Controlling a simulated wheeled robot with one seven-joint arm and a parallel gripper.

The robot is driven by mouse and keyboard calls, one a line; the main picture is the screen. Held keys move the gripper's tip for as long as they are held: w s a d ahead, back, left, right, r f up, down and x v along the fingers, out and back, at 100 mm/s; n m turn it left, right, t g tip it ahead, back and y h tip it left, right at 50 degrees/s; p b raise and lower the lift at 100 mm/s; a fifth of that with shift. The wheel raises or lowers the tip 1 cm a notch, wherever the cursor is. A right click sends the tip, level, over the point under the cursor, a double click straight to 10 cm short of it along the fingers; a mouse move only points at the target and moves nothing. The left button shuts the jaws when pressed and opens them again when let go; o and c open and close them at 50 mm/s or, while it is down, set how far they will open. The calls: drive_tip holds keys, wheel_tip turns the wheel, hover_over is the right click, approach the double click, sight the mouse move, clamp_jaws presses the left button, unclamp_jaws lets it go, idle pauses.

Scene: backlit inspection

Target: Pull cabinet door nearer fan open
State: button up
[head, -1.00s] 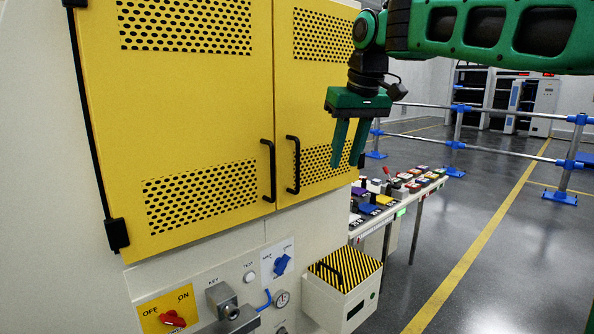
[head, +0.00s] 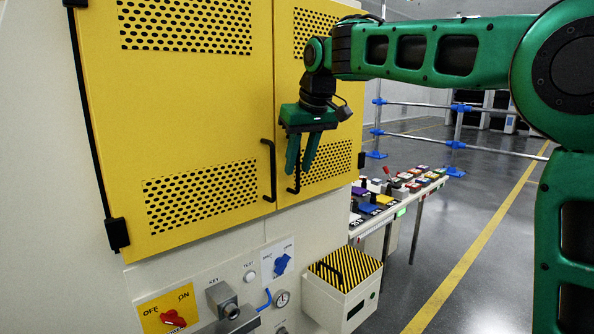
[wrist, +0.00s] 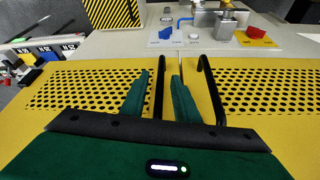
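The yellow cabinet has a left door (head: 190,100) and a right door (head: 325,170), both shut, each with a black bar handle by the centre seam. My gripper (head: 298,170) is open in front of the right door. In the wrist view, the right door's handle (wrist: 160,85) stands between the two green fingers of my gripper (wrist: 160,78), with space visible on the finger sides. The left door's handle (wrist: 208,85) is outside the fingers. In the head view the fingers hide the upper part of the right handle. No fan is in view.
Below the doors is a control panel with a red switch (head: 172,319) and a blue switch (head: 281,264). A striped-lid box (head: 345,272) juts out at lower right. A table (head: 395,212) with coloured items stands beyond. The floor at right is open.

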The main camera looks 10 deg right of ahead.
drive_tip(key=shift+x, duration=0.9)
clamp_jaws()
drive_tip(key=shift+s, duration=0.1)
